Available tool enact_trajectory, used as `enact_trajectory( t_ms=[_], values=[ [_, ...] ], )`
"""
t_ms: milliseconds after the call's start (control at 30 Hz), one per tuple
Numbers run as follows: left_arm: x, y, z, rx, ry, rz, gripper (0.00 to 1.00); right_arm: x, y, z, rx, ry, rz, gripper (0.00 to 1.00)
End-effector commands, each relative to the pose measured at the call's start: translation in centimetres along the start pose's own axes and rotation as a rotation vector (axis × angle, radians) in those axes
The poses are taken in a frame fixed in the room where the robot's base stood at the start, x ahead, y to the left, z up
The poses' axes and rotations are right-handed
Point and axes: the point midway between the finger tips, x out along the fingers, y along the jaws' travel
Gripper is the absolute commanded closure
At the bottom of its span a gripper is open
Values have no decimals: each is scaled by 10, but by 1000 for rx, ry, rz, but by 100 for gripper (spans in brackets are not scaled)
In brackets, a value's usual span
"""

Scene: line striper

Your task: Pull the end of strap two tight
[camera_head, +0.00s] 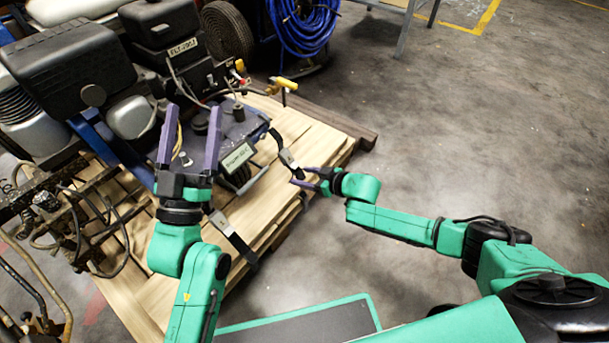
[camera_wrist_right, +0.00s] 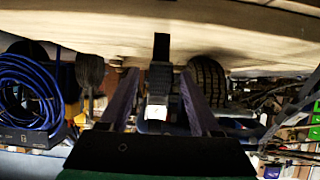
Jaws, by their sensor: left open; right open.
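A dark strap with a grey metal buckle (camera_head: 287,158) runs from the line striper (camera_head: 235,125) over the pallet's edge. A second dark strap with a buckle (camera_head: 232,236) lies nearer, across the pallet boards. I cannot tell which is strap two. My right gripper (camera_head: 298,178) is open, just beside the farther strap. In the right wrist view the black strap (camera_wrist_right: 161,46) and its buckle (camera_wrist_right: 158,84) show between the open fingers (camera_wrist_right: 158,74); contact cannot be told. My left gripper (camera_head: 191,108) is open and empty, in front of the machine.
The wooden pallet (camera_head: 318,140) carries the machine. A blue hose reel (camera_head: 303,28) stands behind it, also in the right wrist view (camera_wrist_right: 28,92). A table leg (camera_head: 405,30) stands at the back. The concrete floor (camera_head: 480,130) on the right is clear.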

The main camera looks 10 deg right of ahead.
Motion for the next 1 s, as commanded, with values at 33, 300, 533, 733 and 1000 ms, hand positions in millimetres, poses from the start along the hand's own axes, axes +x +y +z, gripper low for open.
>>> enact_trajectory(
  t_ms=[33, 300, 533, 733, 1000],
  values=[
    [1, 0, -1, 0, -1, 0, 9, 0, 0, -1, 0, 0, 0, 36],
    [0, 1, 1, 1, -4, 4, 9, 0, 0, 0, 0, 0, -1, 82],
    [-1, 1, 0, 2, -3, 5, 9, 0, 0, 1, 0, 0, -1, 100],
    [-4, 0, 5, 1, -3, 3, 9, 1, -1, 14, 2, -1, -2, 100],
    [-8, -1, 11, 1, -2, 3, 9, 1, -1, 31, 1, -3, -1, 100]
  ],
)
